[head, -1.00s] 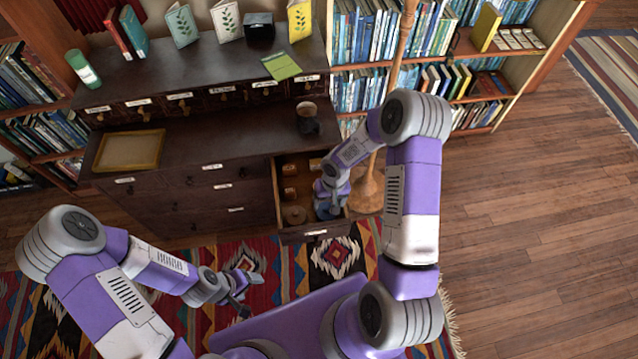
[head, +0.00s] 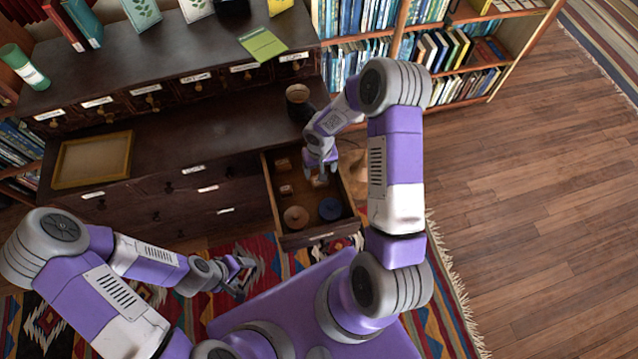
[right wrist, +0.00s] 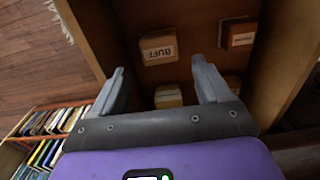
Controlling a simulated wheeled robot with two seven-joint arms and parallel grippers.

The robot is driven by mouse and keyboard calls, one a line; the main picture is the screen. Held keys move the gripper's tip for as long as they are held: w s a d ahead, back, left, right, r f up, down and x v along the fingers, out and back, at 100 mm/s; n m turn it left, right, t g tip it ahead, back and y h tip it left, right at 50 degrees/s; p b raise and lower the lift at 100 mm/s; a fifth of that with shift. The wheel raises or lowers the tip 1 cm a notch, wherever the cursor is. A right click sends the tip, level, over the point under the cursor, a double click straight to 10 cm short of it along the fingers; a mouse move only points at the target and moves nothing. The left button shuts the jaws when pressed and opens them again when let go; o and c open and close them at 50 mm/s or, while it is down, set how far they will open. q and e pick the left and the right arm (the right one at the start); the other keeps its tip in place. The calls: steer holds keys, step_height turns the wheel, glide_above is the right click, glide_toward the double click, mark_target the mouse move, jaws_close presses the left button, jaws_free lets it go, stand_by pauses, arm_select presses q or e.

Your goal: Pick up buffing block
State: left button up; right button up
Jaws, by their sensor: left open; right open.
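The buffing block (right wrist: 158,50), a small tan block with a white label reading "BUFF", lies in the open drawer (head: 296,241). In the head view what seems to be the same block (head: 320,182) shows just in front of my right gripper (head: 321,168). My right gripper reaches down over the drawer, open and empty. In the right wrist view its fingertips (right wrist: 158,66) are spread, with the buffing block beyond them and another labelled block (right wrist: 168,97) between them. My left gripper (head: 243,278) is open and empty above the rug.
Other small blocks (head: 284,163) lie at the drawer's left side. A tan round item (head: 295,217) and a blue round item (head: 330,208) lie near its front. A dark cup (head: 298,98) stands on the dresser behind. Drawer walls surround the gripper.

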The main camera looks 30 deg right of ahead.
step_height(320, 180, down, 8)
steer(key=b, duration=0.2)
steer(key=shift+d+b, duration=0.1)
steer(key=shift+b, duration=0.3)
steer(key=c, duration=0.8)
steer(key=shift+r, duration=0.1)
step_height(320, 180, up, 18)
steer(key=p, duration=0.5)
